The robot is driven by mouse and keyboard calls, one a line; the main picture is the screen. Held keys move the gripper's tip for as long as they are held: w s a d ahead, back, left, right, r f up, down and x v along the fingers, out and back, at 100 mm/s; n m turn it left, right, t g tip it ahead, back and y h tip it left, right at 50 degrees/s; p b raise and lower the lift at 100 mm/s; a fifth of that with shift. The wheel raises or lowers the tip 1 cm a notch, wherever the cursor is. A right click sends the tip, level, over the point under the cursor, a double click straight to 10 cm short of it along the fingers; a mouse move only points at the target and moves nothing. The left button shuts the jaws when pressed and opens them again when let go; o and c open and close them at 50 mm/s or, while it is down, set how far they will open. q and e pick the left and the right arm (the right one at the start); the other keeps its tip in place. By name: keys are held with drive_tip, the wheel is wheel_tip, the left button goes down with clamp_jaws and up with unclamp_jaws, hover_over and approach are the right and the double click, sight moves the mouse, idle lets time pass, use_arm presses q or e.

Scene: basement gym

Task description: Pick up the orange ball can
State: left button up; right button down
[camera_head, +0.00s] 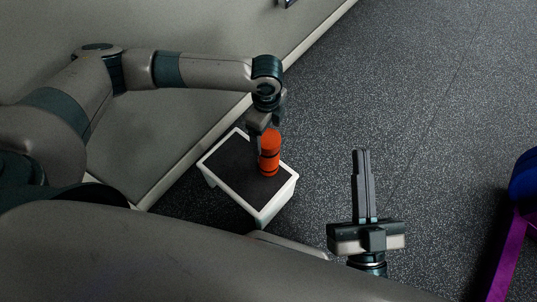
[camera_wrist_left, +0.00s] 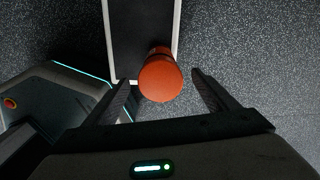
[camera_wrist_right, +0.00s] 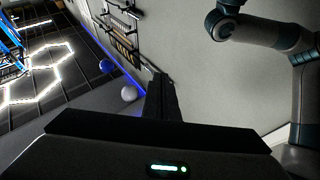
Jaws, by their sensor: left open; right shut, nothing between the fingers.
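The orange ball can (camera_head: 270,152) stands upright on the dark top of a small white-rimmed step (camera_head: 284,194) in the head view. In the left wrist view the can (camera_wrist_left: 161,80) is seen from above, with its round top between and just ahead of the two fingers. My left gripper (camera_head: 262,133) is open at the can's upper left side; in the left wrist view its fingers (camera_wrist_left: 160,82) are spread on either side of the can. My right gripper (camera_head: 361,152) is shut and empty, to the right of the step and apart from it.
A wall with a pale skirting (camera_head: 176,171) runs along the left behind the step. Dark speckled floor (camera_head: 420,90) is free to the right. A purple and blue object (camera_head: 510,245) stands at the right edge. The right wrist view shows a white ball (camera_wrist_right: 129,94) by the wall.

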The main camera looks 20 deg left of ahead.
sight(267, 137)
use_arm(q)
drive_tip(key=shift+f+b, duration=0.3)
drive_tip(key=shift+f, duration=1.2)
use_arm(e)
drive_tip(key=shift+s+d+r+t, duration=0.1)
drive_tip(key=shift+s+r+t, duration=0.35)
drive_tip(key=shift+r, duration=0.25)
drive_tip(key=shift+s+d+r+t, duration=0.1)
drive_tip(key=shift+s+r+t, duration=0.2)
drive_tip(key=shift+r+t, duration=0.3)
use_arm(q)
drive_tip(key=shift+f+b, duration=0.35)
drive_tip(key=shift+f, duration=0.2)
drive_tip(key=f, duration=0.1)
drive_tip(key=f+b, duration=0.1)
drive_tip(key=f, duration=0.1)
drive_tip(key=shift+s+d, duration=0.1)
drive_tip(key=shift+d, duration=0.15)
drive_tip(key=shift+f, duration=0.55)
use_arm(e)
drive_tip(key=d+r+t, duration=0.1)
drive_tip(key=r+t, duration=0.1)
drive_tip(key=r, duration=0.1)
drive_tip(key=d+r+t, duration=0.1)
drive_tip(key=shift+w+d+r+y, duration=0.2)
drive_tip(key=shift+w+d+y, duration=0.1)
drive_tip(key=shift+y, duration=0.1)
use_arm(q)
drive_tip(key=shift+c, duration=0.6)
